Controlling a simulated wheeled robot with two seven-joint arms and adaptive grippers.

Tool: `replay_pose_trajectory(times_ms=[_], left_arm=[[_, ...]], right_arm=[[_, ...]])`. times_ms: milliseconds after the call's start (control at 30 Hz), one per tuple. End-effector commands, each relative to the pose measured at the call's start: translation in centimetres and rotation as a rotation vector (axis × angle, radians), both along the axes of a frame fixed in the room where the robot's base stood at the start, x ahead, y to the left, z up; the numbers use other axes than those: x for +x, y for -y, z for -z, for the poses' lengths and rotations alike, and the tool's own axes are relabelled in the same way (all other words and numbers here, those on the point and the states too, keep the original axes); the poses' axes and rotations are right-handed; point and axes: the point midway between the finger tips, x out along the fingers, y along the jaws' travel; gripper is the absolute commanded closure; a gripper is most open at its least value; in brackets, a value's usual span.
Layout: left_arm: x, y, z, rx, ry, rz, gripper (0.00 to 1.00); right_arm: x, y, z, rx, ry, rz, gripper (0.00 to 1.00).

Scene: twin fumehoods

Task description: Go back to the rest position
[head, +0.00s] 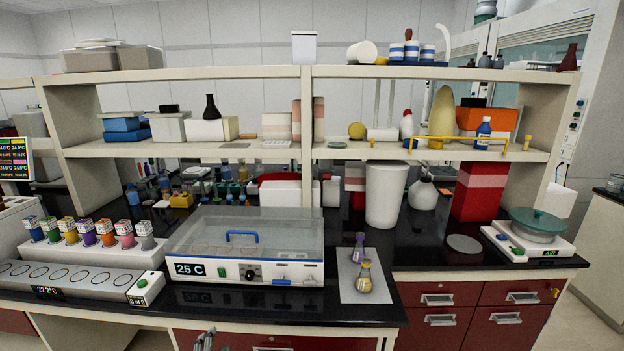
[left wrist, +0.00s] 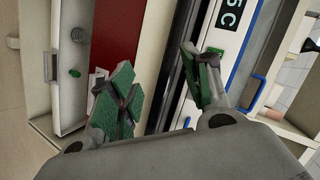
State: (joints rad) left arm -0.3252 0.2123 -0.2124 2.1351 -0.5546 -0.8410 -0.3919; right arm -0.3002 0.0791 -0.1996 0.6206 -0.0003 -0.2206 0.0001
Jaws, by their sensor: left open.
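My left gripper (left wrist: 162,92) is open and empty in the left wrist view, its two green-padded fingers spread apart. In the head view only the grey tip of a gripper (head: 205,340) shows at the bottom edge, in front of the black bench's front edge; it looks like my left one. It is apart from everything I can see. My right gripper is in neither view.
A clear-lidded device reading 25 C (head: 245,247) stands behind the bench edge; its blue handle shows in the left wrist view (left wrist: 245,42). A vial rack (head: 80,280) stands left. Red drawers (head: 440,300) lie below.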

Motion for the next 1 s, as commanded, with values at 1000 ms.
replay_pose_trajectory(times_ms=[1000], left_arm=[[-19.3, 3.3, 4.1, -0.72, -0.602, -0.49, 0.52]], right_arm=[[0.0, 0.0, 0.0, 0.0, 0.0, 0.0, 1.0]])
